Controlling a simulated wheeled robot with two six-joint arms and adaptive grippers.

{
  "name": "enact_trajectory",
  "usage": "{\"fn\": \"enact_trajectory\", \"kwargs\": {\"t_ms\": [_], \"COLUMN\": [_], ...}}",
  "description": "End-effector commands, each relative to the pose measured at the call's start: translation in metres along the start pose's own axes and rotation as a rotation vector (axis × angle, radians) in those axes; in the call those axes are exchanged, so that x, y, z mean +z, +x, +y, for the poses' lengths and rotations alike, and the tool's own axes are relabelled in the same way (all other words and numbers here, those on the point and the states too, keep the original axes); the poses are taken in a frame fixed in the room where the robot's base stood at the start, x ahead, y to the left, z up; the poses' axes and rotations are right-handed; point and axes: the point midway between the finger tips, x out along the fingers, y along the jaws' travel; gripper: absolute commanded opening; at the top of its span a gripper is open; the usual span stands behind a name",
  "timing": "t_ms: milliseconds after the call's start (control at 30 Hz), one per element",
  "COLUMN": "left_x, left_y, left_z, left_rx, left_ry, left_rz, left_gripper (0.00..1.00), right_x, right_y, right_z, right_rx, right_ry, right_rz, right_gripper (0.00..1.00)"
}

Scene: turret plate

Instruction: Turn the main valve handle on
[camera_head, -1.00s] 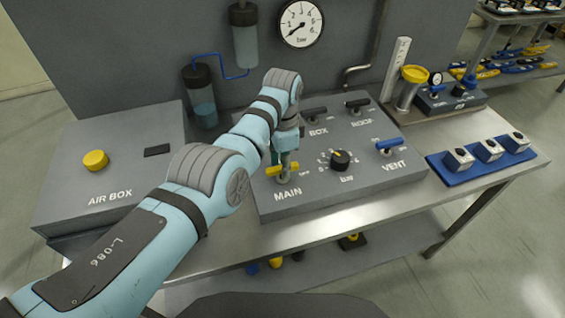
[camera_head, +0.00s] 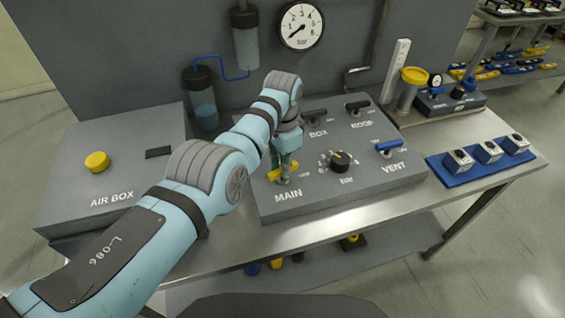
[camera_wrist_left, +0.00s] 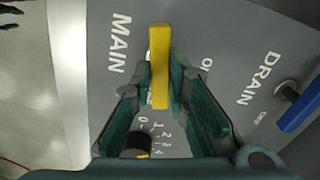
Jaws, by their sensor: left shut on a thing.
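The main valve handle is a yellow bar (camera_head: 273,176) above the MAIN label on the grey turret plate (camera_head: 350,198). In the left wrist view the yellow bar (camera_wrist_left: 159,85) stands upright in the picture between the green finger pads. My left gripper (camera_head: 284,166) reaches down over the handle and is shut on it; the fingers also show in the left wrist view (camera_wrist_left: 160,62). The ON/OFF marking by the handle is partly covered by a finger. My right gripper is not in view.
Around it are the black pressure knob (camera_head: 340,160), the blue VENT handle (camera_head: 390,145), and the black BOX (camera_head: 314,115) and ROOF (camera_head: 357,104) handles. A blue DRAIN handle (camera_wrist_left: 300,108) shows in the wrist view. A gauge (camera_head: 301,25) hangs behind.

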Motion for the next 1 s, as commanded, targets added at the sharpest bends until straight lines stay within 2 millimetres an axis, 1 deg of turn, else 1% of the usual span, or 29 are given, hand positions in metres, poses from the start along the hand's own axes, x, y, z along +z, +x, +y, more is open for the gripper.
{"fn": "enact_trajectory", "kwargs": {"t_ms": [300,1000], "left_x": [0.0007,0.0005], "left_y": [0.0015,0.0022], "left_z": [0.0017,0.0017], "left_rx": [0.005,0.004], "left_ry": [-0.293,-0.955], "left_rz": [-0.004,-0.005], "left_gripper": [0.0,0.0], "right_x": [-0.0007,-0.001], "right_y": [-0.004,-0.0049], "right_z": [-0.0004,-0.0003], "right_rx": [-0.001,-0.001], "right_ry": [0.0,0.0], "right_rz": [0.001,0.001], "right_gripper": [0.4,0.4]}}
